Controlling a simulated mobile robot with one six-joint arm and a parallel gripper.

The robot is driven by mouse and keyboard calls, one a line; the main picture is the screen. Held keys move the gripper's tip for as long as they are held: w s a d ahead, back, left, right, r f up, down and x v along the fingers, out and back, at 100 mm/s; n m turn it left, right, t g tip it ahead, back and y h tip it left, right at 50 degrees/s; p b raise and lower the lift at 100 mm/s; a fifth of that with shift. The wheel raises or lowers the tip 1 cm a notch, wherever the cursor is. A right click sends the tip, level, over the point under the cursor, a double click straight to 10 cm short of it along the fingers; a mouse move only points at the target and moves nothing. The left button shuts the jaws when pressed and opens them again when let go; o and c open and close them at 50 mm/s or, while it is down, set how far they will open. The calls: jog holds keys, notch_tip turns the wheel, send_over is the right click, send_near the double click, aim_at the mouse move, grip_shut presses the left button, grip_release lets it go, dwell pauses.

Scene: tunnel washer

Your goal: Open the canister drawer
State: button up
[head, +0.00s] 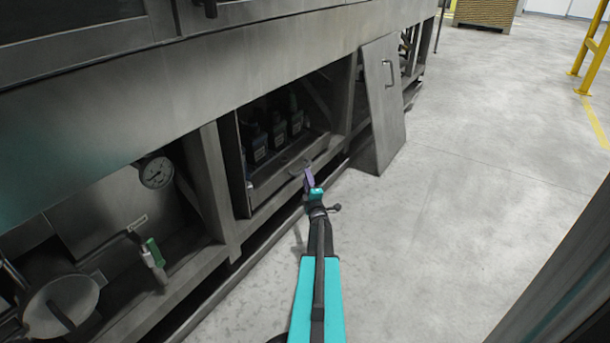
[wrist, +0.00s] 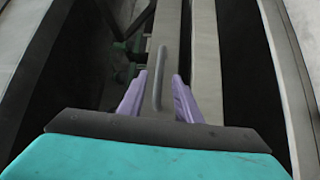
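The canister drawer (head: 290,163) is a grey metal tray low in the washer's frame, with several dark canisters (head: 278,129) standing in it. Its front carries a bar handle, seen in the wrist view (wrist: 158,79). My gripper (head: 309,180) is at the drawer front in the head view. In the wrist view its two purple fingers (wrist: 160,97) stand apart, one on each side of the handle's near end. I cannot tell whether they touch the handle. The handle is partly hidden by my gripper in the head view.
A loose grey panel with a handle (head: 383,103) leans against the frame right of the drawer bay. A gauge (head: 156,172) and a green-handled valve (head: 155,252) sit in the left bay. The concrete floor (head: 440,220) to the right is clear. A yellow rail (head: 593,50) stands far right.

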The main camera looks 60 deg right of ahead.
jog(key=shift+b+x, duration=0.6)
jog(key=shift+x, duration=1.6)
